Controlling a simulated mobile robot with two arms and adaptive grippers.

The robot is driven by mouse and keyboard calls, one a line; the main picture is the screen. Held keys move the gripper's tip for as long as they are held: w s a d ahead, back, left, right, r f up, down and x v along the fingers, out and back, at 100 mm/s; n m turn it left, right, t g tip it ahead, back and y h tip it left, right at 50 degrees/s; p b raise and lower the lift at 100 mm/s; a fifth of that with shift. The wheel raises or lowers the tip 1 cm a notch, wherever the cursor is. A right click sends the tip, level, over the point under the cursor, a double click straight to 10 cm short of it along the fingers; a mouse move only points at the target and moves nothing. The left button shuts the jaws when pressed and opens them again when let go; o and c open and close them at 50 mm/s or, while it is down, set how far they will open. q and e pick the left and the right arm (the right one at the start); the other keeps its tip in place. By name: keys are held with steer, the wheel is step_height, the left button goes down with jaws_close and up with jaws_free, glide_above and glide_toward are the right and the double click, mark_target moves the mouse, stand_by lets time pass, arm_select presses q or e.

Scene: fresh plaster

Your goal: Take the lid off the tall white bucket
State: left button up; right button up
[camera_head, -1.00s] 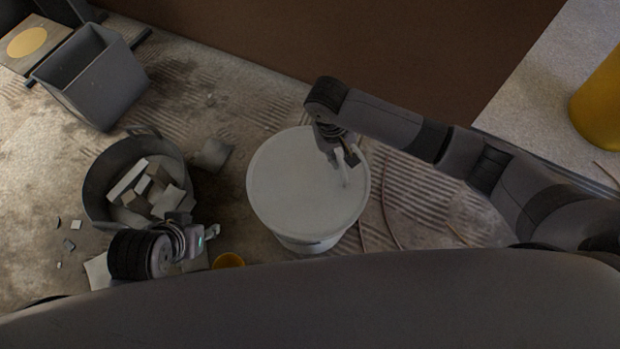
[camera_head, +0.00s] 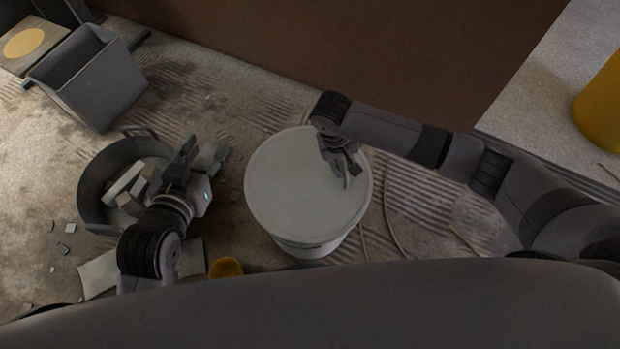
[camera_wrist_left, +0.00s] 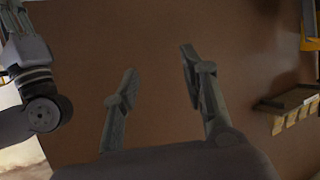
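The tall white bucket (camera_head: 308,247) stands on the floor in the middle of the head view, with its round pale lid (camera_head: 285,190) on top. My right gripper (camera_head: 346,172) points down over the right side of the lid. Its fingertips are at or just above the lid's surface; I cannot tell whether they touch, or how far apart they are. My left gripper (camera_head: 203,152) is left of the bucket, apart from it, raised near the rubble tub. In the left wrist view its two fingers (camera_wrist_left: 158,66) are spread with nothing between them.
A round dark tub (camera_head: 92,190) with rubble stands at the left, behind my left gripper. A grey rectangular bin (camera_head: 100,90) is at the upper left. A small yellow cup (camera_head: 226,268) is near the bucket. A yellow cylinder (camera_head: 602,100) stands at the right.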

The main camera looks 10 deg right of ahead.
steer(key=shift+d+f+b, duration=0.2)
steer(key=shift+f+b, duration=0.2)
steer(key=shift+f, duration=0.75)
arm_select(q)
steer(key=r+t, duration=0.1)
steer(key=w+r+t, duration=0.1)
steer(key=r, duration=0.1)
steer(key=w+d+r, duration=0.1)
steer(key=shift+d+r+t+h, duration=0.1)
steer(key=shift+r+t+h, duration=0.25)
steer(key=shift+t+h, duration=0.05)
arm_select(e)
steer(key=shift+c, duration=0.3)
jaws_close()
